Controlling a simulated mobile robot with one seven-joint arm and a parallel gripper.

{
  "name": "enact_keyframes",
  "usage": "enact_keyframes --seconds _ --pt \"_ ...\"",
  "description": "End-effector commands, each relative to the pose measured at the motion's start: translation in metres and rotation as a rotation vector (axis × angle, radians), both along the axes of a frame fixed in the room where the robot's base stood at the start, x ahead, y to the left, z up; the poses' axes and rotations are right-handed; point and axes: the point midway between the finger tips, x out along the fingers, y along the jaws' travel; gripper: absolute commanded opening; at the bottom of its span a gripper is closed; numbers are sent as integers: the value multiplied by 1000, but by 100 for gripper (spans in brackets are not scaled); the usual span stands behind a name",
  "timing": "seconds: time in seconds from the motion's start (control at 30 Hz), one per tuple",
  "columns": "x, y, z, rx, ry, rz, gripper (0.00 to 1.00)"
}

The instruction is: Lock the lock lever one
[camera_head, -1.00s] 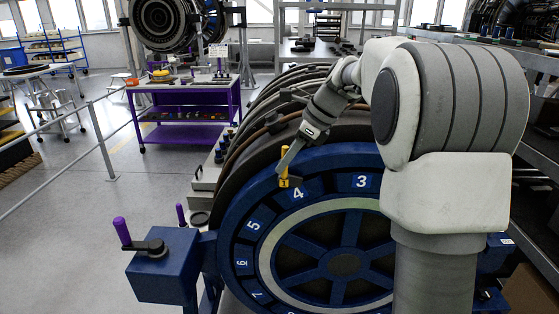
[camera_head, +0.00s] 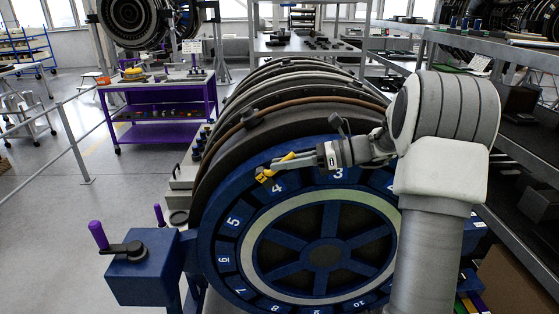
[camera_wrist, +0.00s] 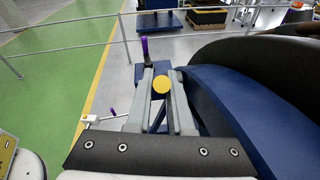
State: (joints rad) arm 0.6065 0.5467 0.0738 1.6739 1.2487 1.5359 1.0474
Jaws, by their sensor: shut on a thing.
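Lock lever one (camera_head: 264,175) is a yellow lever with a numbered tag, on the rim of the blue numbered ring (camera_head: 228,248) near the 4. Its handle leans over to the right. My gripper (camera_head: 293,160) reaches in from the right, nearly level, with its fingers shut on the yellow handle. In the wrist view the round yellow end of lock lever one (camera_wrist: 161,85) sits between the two grey fingers of my gripper (camera_wrist: 161,92). The lever's base is hidden in that view.
A blue box with a purple-handled crank (camera_head: 140,270) stands left of the ring. The large dark engine casing (camera_head: 300,95) lies behind it. A purple cart (camera_head: 165,110) and a railing (camera_head: 75,145) stand at the left. Shelving is close on the right.

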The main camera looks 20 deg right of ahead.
Motion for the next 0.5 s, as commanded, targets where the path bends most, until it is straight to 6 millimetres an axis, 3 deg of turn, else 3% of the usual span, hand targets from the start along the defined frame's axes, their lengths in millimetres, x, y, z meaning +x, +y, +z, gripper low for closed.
enact_keyframes --seconds 0.5 --pt "-1 -3 -4 63 -15 -1 0"
